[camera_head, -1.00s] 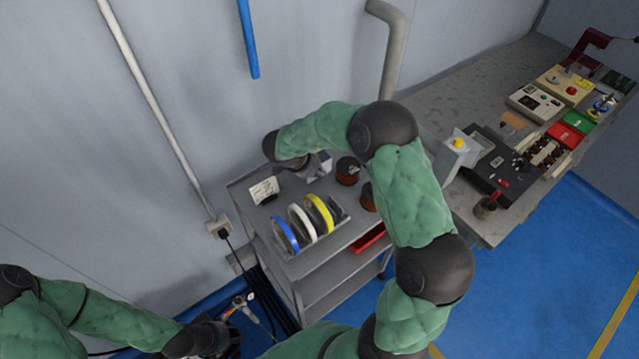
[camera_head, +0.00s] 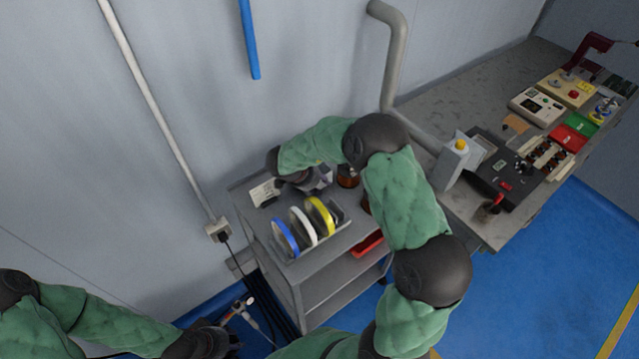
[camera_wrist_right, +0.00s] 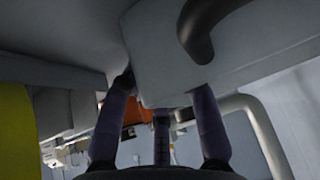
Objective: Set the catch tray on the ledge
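My right gripper (camera_head: 318,180) is low over the back of the cart top, behind the reels and beside a dark copper spool (camera_head: 347,177). I cannot make out the ledge.
Blue, white and yellow reels (camera_head: 303,226) stand in a rack on the cart (camera_head: 345,242). A white card (camera_head: 264,192) lies at its back left corner. A grey pipe (camera_head: 392,60) runs along the wall.

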